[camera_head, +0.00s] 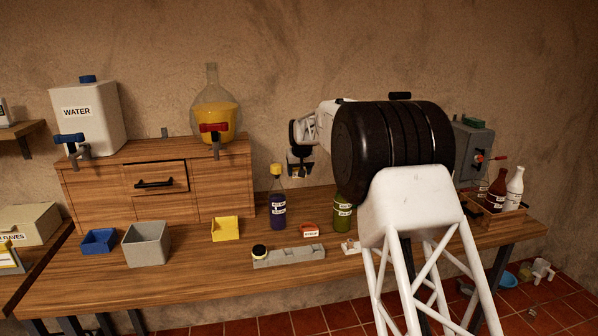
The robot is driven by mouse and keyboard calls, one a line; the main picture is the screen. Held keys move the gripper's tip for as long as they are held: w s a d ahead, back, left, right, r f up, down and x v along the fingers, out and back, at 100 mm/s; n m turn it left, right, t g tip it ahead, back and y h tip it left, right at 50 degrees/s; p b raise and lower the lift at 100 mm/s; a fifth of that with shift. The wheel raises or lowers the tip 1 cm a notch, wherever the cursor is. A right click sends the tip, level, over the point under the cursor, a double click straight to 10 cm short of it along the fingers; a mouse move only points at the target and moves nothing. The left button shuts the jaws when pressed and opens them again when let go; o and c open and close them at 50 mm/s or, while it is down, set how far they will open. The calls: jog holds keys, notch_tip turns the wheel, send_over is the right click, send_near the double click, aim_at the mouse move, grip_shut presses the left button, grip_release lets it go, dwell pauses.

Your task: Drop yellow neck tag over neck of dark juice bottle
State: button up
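The dark juice bottle (278,212) stands upright on the bench, with a pale label and a yellow piece (277,170) at its top. I cannot tell whether that piece is a cap or the yellow neck tag. My gripper (300,172) is above the bench, just right of the bottle's top and apart from it in the picture. Its fingers are small and dark, and I cannot tell whether they are open or hold anything. No other yellow tag shows clearly.
A red tag (310,231) lies right of the bottle, behind a grey block (289,257). A green bottle (342,214) is partly hidden by my arm. A yellow bin (226,229) stands left. A drawer cabinet (197,207) carries containers with taps.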

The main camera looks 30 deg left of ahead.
jog(key=shift+c, duration=1.1)
jog(key=shift+s+a+r, duration=0.15)
jog(key=shift+s+r, duration=0.1)
jog(key=shift+r, duration=0.4)
jog(key=s+r+m, duration=0.1)
jog(key=s+r, duration=0.1)
jog(key=s, duration=0.1)
jog(key=s+a+r+m, duration=0.1)
jog(key=s+r, duration=0.2)
jog(key=s, duration=0.1)
jog(key=s+a+r+m+t+h, duration=0.1)
jog(key=s+r+m, duration=0.1)
jog(key=s, duration=0.2)
jog(key=shift+s+r, duration=0.1)
jog(key=shift+r, duration=0.2)
jog(key=shift+s+f+m+h, duration=0.2)
jog(key=shift+s+m, duration=0.1)
jog(key=shift+s, duration=0.25)
jog(key=shift+s+f+m+h, duration=0.1)
jog(key=shift+s+m+h, duration=0.15)
jog(key=shift+s, duration=0.25)
jog(key=shift+f, duration=2.85)
jog(key=shift+f, duration=1.7)
